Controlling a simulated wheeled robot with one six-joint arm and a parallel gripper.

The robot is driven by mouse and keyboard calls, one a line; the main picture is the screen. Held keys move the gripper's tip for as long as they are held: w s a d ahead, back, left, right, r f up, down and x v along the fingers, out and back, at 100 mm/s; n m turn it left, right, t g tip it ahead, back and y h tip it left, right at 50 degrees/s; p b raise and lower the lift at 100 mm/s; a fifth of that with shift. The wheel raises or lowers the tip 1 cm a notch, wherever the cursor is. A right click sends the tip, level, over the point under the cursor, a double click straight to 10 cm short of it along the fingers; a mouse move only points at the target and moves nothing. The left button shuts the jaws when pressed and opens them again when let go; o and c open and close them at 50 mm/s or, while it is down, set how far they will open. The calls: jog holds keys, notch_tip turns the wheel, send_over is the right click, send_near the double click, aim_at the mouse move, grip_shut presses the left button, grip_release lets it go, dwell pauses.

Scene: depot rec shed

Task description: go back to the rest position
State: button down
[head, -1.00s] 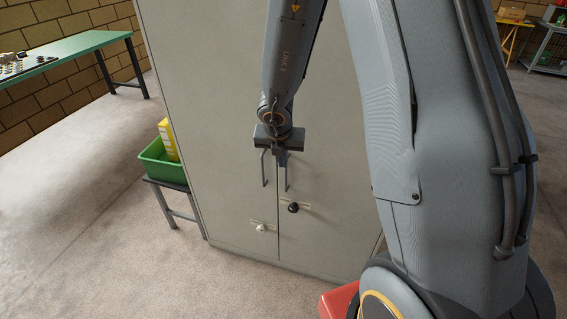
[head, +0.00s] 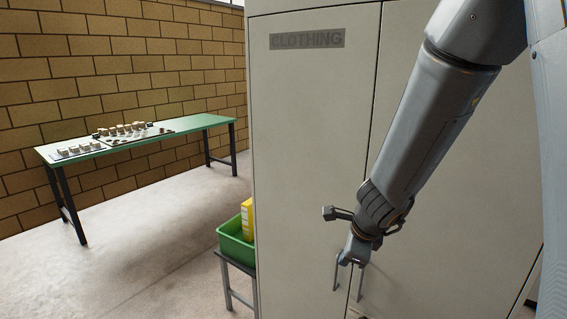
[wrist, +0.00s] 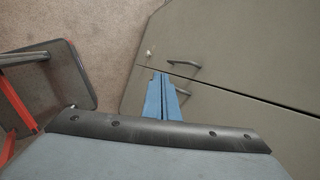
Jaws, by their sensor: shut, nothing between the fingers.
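My gripper (head: 352,256) is in front of the tall grey cabinet (head: 310,130), close to its two door handles. In the wrist view its blue fingers (wrist: 162,84) are together, with nothing between them. The cabinet doors are closed, and the left one carries a "CLOTHING" label (head: 307,40). A left door handle (head: 336,272) and a right door handle (head: 360,285) hang beside and below the gripper in the head view. The wrist view shows one handle (wrist: 184,64) just past the fingertips. I cannot tell whether the gripper touches a handle.
A green crate (head: 235,246) with a yellow item (head: 248,217) stands on a small stand left of the cabinet. A green table (head: 190,126) with small pieces on boards is by the brick wall. Floor between is clear. The wrist view shows a dark-topped, red-framed object (wrist: 62,78).

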jog(key=s+d+f+n+g+h+b, duration=0.1)
jog(key=s+d+n+g+b, duration=0.1)
jog(key=s+n, duration=1.3)
jog(key=d+n+g, duration=0.1)
jog(key=n+g, duration=0.1)
jog(key=n, duration=0.5)
jog(key=shift+d, duration=0.15)
